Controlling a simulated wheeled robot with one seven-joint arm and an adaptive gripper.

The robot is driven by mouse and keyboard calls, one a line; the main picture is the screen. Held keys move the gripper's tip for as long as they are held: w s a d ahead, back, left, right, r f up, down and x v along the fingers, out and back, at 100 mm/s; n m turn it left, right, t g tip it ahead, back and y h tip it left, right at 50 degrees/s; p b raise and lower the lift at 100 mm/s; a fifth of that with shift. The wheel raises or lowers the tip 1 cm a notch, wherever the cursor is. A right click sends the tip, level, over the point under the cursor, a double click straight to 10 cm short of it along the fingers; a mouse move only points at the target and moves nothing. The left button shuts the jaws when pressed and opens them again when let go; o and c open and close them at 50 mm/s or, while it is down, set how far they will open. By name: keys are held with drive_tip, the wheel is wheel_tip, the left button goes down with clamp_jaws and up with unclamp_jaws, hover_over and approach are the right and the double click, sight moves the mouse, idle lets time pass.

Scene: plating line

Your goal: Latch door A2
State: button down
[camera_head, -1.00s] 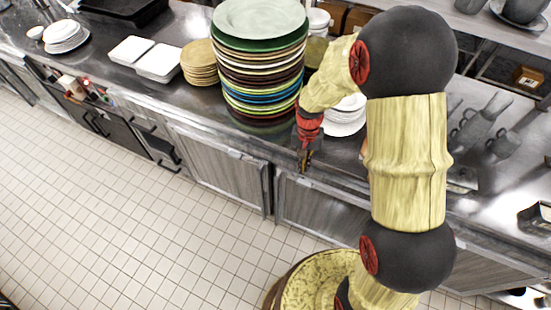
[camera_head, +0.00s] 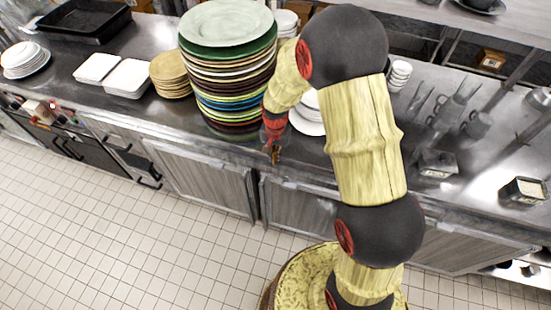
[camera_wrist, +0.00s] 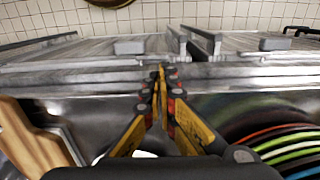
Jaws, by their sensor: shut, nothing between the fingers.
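Grey wood-grain cabinet doors line the counter's front. The left door (camera_head: 205,182) and the right door (camera_head: 300,207) meet at a dark upright gap below my gripper. No label for A2 is readable. My gripper (camera_head: 275,155) is shut and empty, above the counter's front edge and slightly right of that gap. In the wrist view my gripper (camera_wrist: 158,72) has its fingertips together over the counter edge. Bar-like metal pieces (camera_wrist: 195,42) stand at the door gap beyond them. I cannot tell whether either door is fully closed or latched.
A tall stack of colored plates (camera_head: 228,75) stands on the counter left of my arm, with white plates (camera_head: 308,122) close to my gripper. A wooden board (camera_wrist: 30,140) lies near the edge in the wrist view. The tiled floor (camera_head: 110,235) is clear.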

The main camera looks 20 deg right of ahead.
sight(272, 176)
wheel_tip(272, 176, down, 11)
drive_tip(key=shift+f+b, duration=0.1)
drive_tip(key=shift+b, duration=0.3)
drive_tip(key=shift+w+a+f+g+h, duration=0.2)
drive_tip(key=shift+g+h, duration=0.1)
drive_tip(key=shift+h, duration=0.2)
idle(0.5)
drive_tip(key=shift+a+f, duration=0.1)
drive_tip(key=shift+f, duration=0.05)
drive_tip(key=shift+w+a+f+g+h, duration=0.1)
drive_tip(key=shift+a+f+g+h, duration=0.1)
drive_tip(key=shift+g+h, duration=0.35)
drive_tip(key=h+b, duration=0.1)
drive_tip(key=f+g+b, duration=0.1)
drive_tip(key=b, duration=0.1)
drive_tip(key=shift+w+a+f+h, duration=0.15)
drive_tip(key=shift+f+h, duration=0.05)
drive_tip(key=shift+h, duration=0.15)
drive_tip(key=shift+f+g+h+b, duration=0.3)
drive_tip(key=shift+g+h+b, duration=0.15)
drive_tip(key=shift+h+b, duration=0.15)
drive_tip(key=shift+w+a, duration=0.1)
drive_tip(key=shift+f+b, duration=0.2)
drive_tip(key=shift+b, duration=0.1)
drive_tip(key=shift+r, duration=0.1)
